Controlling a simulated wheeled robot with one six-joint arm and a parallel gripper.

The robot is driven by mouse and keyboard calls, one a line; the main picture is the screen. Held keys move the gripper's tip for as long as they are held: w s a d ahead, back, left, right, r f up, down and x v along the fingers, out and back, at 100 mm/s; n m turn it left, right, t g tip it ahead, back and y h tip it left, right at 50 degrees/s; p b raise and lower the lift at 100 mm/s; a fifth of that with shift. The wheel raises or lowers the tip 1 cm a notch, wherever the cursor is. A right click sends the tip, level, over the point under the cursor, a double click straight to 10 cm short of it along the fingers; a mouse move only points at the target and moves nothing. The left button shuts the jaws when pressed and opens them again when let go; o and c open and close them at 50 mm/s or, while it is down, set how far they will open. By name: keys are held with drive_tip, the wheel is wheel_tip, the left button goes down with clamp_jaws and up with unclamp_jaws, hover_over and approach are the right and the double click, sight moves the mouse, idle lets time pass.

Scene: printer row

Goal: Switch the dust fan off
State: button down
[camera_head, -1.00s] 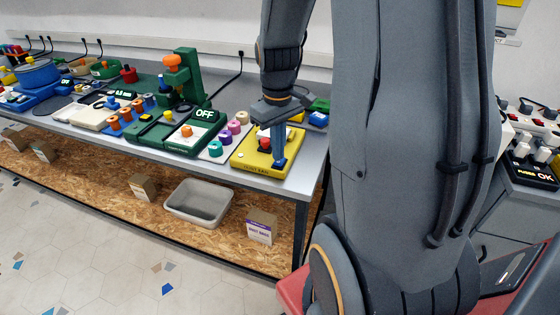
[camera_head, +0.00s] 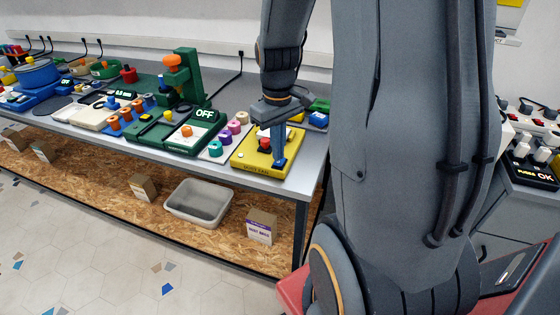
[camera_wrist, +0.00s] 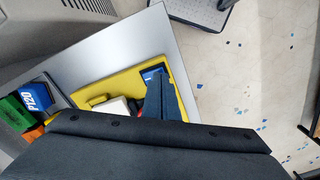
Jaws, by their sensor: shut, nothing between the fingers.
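A yellow box (camera_head: 246,158), with a front label that seems to end in FAN, sits at the right end of the bench. A red knob (camera_head: 265,144) and a pale part stand on it. My gripper (camera_head: 279,160) points down over the right side of the yellow box, fingers shut and empty. Its tips are at or very near the box top; I cannot tell whether they touch. In the wrist view the yellow box (camera_wrist: 126,84) shows with a blue part (camera_wrist: 152,72) close beside my fingers (camera_wrist: 163,82). The fan's switch state is not readable.
A green device with an OFF display (camera_head: 205,114) and a plate with coloured knobs (camera_head: 215,149) stand left of the yellow box. Blue and green blocks (camera_head: 318,118) lie behind it. A grey bin (camera_head: 198,202) and cartons sit on the lower shelf. Floor in front is clear.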

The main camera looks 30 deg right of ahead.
sight(276, 163)
drive_tip(key=shift+f+b, duration=0.35)
drive_tip(key=shift+f, duration=0.4)
idle(0.5)
drive_tip(key=shift+r, duration=0.1)
wheel_tip(276, 163, up, 7)
drive_tip(key=p, duration=0.6)
drive_tip(key=shift+p, duration=0.35)
drive_tip(key=s+a+b, duration=0.1)
drive_tip(key=s+a, duration=0.2)
drive_tip(key=a, duration=0.3)
drive_tip(key=s+a+m+t+b, duration=0.1)
drive_tip(key=s+a, duration=0.3)
drive_tip(key=a, duration=0.3)
drive_tip(key=shift+s+f+m, duration=0.2)
drive_tip(key=shift+s+m, duration=0.05)
drive_tip(key=shift+m, duration=0.05)
